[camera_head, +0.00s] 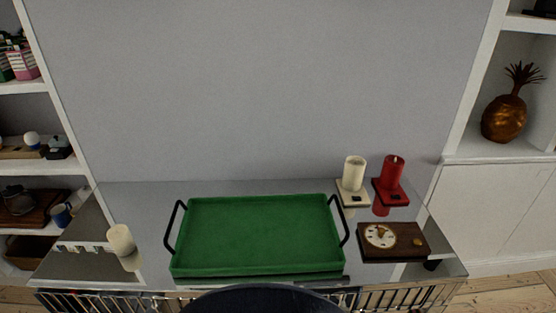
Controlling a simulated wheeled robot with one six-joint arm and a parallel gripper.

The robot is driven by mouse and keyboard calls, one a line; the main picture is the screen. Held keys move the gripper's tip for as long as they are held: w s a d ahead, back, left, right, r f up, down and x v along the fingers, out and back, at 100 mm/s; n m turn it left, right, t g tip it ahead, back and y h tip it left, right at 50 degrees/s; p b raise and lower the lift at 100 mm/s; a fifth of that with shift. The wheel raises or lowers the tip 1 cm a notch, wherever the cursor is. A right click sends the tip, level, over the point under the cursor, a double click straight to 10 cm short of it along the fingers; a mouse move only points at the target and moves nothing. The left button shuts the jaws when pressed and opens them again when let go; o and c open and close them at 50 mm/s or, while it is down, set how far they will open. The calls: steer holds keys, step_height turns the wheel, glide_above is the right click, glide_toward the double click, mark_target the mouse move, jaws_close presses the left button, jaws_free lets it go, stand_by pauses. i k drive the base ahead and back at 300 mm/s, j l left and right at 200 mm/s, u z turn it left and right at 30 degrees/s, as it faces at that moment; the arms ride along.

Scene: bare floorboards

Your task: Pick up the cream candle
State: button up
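A cream candle (120,240) stands alone on the left end of the shiny table top (149,212). A second cream candle (354,172) stands at the back right on a small square cream base (352,198). My gripper is not in view, so its state does not show.
A green tray (258,235) with black handles fills the middle of the table. A red candle (392,174) on a red base stands beside the back cream one. A wooden board with a dial (381,236) lies at the right. Shelves flank both sides. The wall is behind.

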mark_target(119, 237)
steer(key=u, duration=2.85)
steer(key=k+j+z, duration=0.15)
steer(key=k+l, duration=0.1)
steer(key=l, duration=0.15)
steer(key=u, duration=0.05)
